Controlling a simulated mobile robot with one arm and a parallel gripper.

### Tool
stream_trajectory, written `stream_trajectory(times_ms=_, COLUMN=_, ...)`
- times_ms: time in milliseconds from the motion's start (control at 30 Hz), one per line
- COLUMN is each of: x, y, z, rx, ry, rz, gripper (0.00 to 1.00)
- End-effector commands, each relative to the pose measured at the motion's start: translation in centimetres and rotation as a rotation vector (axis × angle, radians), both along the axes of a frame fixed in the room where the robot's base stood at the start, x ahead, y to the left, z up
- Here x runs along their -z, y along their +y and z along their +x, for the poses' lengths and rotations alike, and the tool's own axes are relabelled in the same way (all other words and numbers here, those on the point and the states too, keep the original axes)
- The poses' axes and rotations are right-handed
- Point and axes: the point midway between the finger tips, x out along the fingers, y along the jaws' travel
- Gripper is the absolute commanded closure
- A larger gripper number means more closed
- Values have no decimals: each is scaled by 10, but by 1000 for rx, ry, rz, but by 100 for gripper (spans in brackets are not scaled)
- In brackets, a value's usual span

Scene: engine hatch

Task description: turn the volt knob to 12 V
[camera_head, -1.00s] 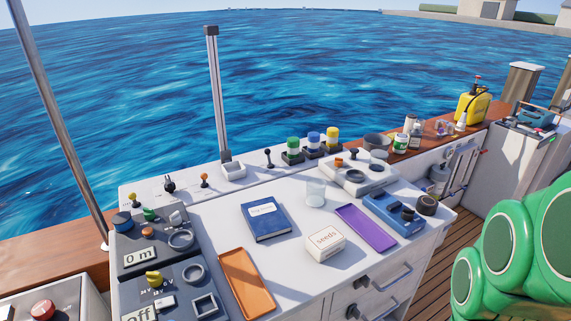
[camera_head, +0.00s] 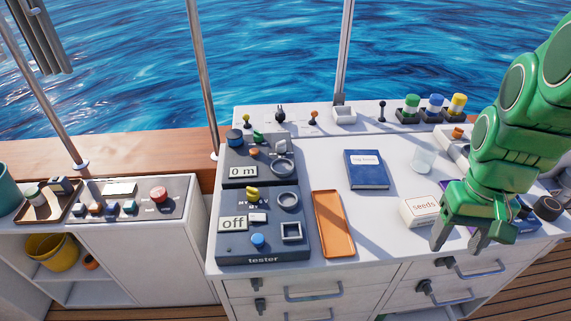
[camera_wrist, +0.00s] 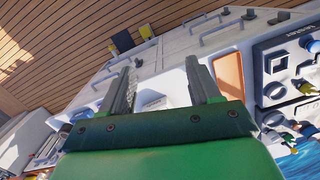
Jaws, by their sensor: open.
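The tester (camera_head: 262,251) is a dark box at the left front of the white counter. Its yellow volt knob (camera_head: 252,192) sits near the top, with small voltage marks around it that are too small to read fully. The display (camera_head: 232,223) below it reads "off". A blue knob (camera_head: 258,240) and a square grey ring (camera_head: 291,233) are lower on the box. My green gripper (camera_head: 462,242) is open and empty, well to the right of the tester, in front of the seeds box. In the wrist view my gripper (camera_wrist: 163,90) points over the counter, with the tester (camera_wrist: 285,65) at the right edge.
An orange tray (camera_head: 333,224) lies just right of the tester. A blue book (camera_head: 367,169), a glass (camera_head: 423,158) and the seeds box (camera_head: 420,211) stand further right. The "0 m" unit (camera_head: 243,172) stands behind the tester. Drawer handles stick out in front.

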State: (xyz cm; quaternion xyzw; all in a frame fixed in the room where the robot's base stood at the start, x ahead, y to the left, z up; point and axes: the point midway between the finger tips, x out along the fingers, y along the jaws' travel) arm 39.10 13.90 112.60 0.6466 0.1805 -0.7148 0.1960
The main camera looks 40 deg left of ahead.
Motion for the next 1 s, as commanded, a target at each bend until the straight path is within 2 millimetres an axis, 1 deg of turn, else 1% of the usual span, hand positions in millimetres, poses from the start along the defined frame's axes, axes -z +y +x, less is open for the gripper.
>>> stream_trajectory(times_ms=33, x=1, y=16, z=9, rx=-41, ry=-3, rz=1, gripper=38)
stream_trajectory(times_ms=100, x=1, y=37, z=20, rx=-93, ry=-8, rz=4, gripper=38)
stream_trajectory(times_ms=167, x=3, y=55, z=27, rx=-139, ry=-11, rz=5, gripper=38)
stream_trajectory(times_ms=267, x=5, y=87, z=38, rx=-213, ry=-18, rz=9, gripper=38)
stream_trajectory(times_ms=300, x=6, y=101, z=42, rx=-245, ry=-21, rz=10, gripper=38)
stream_trajectory(times_ms=367, x=8, y=121, z=46, rx=-290, ry=-24, rz=13, gripper=38)
stream_trajectory(times_ms=500, x=15, y=172, z=53, rx=-399, ry=-33, rz=20, gripper=38)
stream_trajectory(times_ms=567, x=19, y=194, z=53, rx=-447, ry=-34, rz=23, gripper=38)
stream_trajectory(times_ms=600, x=22, y=209, z=53, rx=-478, ry=-35, rz=25, gripper=38)
stream_trajectory(times_ms=667, x=25, y=232, z=53, rx=-526, ry=-41, rz=30, gripper=38)
stream_trajectory(times_ms=700, x=28, y=247, z=51, rx=-558, ry=-42, rz=32, gripper=38)
stream_trajectory(times_ms=767, x=34, y=270, z=47, rx=-606, ry=-42, rz=35, gripper=38)
stream_trajectory(times_ms=800, x=37, y=285, z=45, rx=-638, ry=-44, rz=39, gripper=38)
stream_trajectory(times_ms=867, x=41, y=309, z=40, rx=-687, ry=-48, rz=46, gripper=38)
stream_trajectory(times_ms=900, x=45, y=324, z=35, rx=-719, ry=-48, rz=49, gripper=38)
stream_trajectory(times_ms=967, x=52, y=347, z=27, rx=-768, ry=-47, rz=53, gripper=38)
stream_trajectory(times_ms=1000, x=55, y=363, z=22, rx=-800, ry=-51, rz=59, gripper=38)
